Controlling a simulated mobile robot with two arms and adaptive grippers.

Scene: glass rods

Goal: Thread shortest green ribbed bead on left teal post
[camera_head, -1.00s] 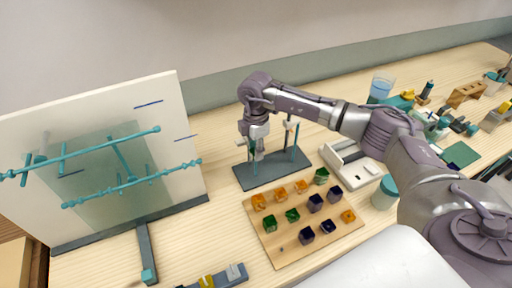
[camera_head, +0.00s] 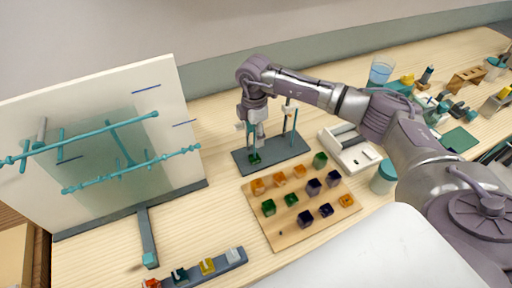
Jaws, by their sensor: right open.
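A dark base plate (camera_head: 283,152) carries upright teal posts. A green bead (camera_head: 254,159) sits low at the foot of the left teal post (camera_head: 252,137), seemingly around it. Its ribs are too small to make out. Another teal post (camera_head: 295,119) stands at the plate's right end. My right gripper (camera_head: 257,139) points down at the left post, just above the bead; it is open, and its fingers partly hide the post. Other green beads (camera_head: 268,208) (camera_head: 291,200) (camera_head: 319,160) stand on the wooden board. My left gripper is not in view.
The wooden board (camera_head: 281,233) also holds orange beads (camera_head: 258,186) and dark purple beads (camera_head: 305,218). A white panel with teal rods (camera_head: 120,160) stands at left. A white tray (camera_head: 350,150) and teal-lidded jar (camera_head: 384,178) are at right. A strip with coloured blocks (camera_head: 205,270) lies in front.

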